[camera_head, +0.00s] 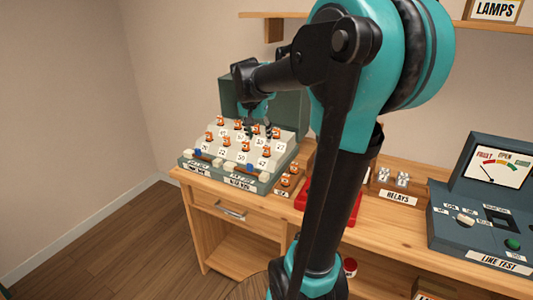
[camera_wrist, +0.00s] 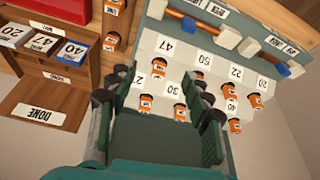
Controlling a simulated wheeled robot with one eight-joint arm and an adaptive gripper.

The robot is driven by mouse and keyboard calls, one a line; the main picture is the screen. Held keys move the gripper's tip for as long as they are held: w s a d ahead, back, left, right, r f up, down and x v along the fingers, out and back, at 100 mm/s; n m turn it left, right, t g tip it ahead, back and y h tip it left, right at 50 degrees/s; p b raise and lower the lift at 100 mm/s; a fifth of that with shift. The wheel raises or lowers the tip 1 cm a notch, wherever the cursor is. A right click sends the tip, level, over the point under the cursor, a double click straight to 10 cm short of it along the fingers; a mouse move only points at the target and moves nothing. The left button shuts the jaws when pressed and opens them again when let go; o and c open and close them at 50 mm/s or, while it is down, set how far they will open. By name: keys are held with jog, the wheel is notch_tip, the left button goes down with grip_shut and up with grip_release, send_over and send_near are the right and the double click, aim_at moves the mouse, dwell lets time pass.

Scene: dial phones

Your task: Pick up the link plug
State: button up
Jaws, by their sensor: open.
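Several orange-and-dark plugs stand in numbered rows on the pale sloped panel (camera_head: 225,135), one of them (camera_wrist: 180,112) near the number 30 in the wrist view. More orange plugs (camera_head: 288,180) stand in a small wooden holder to the right of the panel; one (camera_wrist: 112,42) shows at the upper left in the wrist view. My gripper (camera_head: 258,130) is over the back right part of the panel. In the wrist view my gripper (camera_wrist: 160,85) is open, with nothing visible held. Its fingers hide parts of the panel.
A red tray (camera_head: 330,200) is partly hidden behind my arm. Relays (camera_head: 393,177) and a line test box (camera_head: 490,215) stand farther right on the wooden bench.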

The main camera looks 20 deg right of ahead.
jog(key=m, duration=0.2)
send_near(266, 146)
jog(key=shift+h, duration=0.3)
jog(key=x, duration=0.5)
jog(key=shift+s+a+f, duration=0.2)
jog(key=shift+f, duration=0.1)
jog(key=shift+x, duration=2.6)
jog(key=shift+w+r, duration=0.15)
jog(key=shift+w, duration=0.05)
jog(key=c, duration=1.1)
jog(key=shift+o, duration=0.2)
notch_tip(266, 146, up, 20)
